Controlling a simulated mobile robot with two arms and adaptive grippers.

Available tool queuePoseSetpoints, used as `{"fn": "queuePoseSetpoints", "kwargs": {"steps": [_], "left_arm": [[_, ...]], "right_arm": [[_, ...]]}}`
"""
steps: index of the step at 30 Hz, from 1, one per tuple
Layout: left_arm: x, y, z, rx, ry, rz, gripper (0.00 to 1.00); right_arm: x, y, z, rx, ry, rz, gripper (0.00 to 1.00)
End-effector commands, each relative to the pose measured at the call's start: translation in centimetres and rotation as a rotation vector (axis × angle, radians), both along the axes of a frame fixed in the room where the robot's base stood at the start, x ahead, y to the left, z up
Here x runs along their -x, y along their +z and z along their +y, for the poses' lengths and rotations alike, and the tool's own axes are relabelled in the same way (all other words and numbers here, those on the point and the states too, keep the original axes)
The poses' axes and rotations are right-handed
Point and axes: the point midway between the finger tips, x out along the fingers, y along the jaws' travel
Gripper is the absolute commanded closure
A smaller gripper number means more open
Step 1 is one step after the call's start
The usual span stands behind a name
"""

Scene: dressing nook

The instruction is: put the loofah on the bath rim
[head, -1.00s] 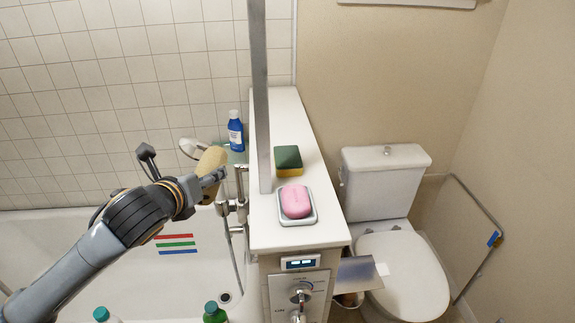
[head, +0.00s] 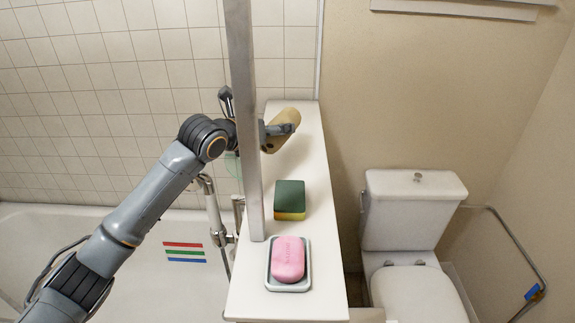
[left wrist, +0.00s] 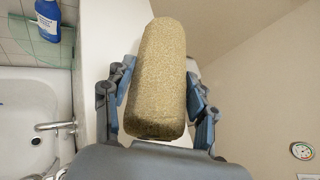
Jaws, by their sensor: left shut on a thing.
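The loofah (head: 287,117) is a tan, rough cylinder. My left gripper (head: 277,130) is shut on it and holds it over the far part of the white ledge (head: 310,185); whether it touches the ledge I cannot tell. In the left wrist view the loofah (left wrist: 160,75) sits between both fingers of the left gripper (left wrist: 158,90). The white bath (head: 145,245) lies left of the ledge, partly behind my arm. My right gripper is not in view.
A metal post (head: 248,150) rises at the ledge's left side, in front of my left wrist. A green and yellow sponge (head: 290,197) and a pink soap (head: 288,258) in a dish stand nearer on the ledge. A blue bottle (left wrist: 48,20) shows in the left wrist view.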

Motion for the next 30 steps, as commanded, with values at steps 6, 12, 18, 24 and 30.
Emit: {"fn": "queuePoseSetpoints", "kwargs": {"steps": [6,12,18,24,30], "left_arm": [[0.0,-2.6,-0.1,0.003,-0.001,0.001,0.65],[0.1,-5.3,-0.1,0.004,0.001,0.003,0.65],[0.1,-6.8,0.0,0.001,0.0,-0.002,0.65],[0.1,-6.8,0.0,0.001,0.0,-0.002,0.65],[0.1,-7.0,0.0,0.001,-0.001,-0.001,0.23]], "right_arm": [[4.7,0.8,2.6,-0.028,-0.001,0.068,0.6],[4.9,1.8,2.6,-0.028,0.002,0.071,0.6],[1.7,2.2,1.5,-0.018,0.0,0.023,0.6],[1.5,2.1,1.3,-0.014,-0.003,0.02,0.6],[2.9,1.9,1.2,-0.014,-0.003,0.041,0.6]]}}
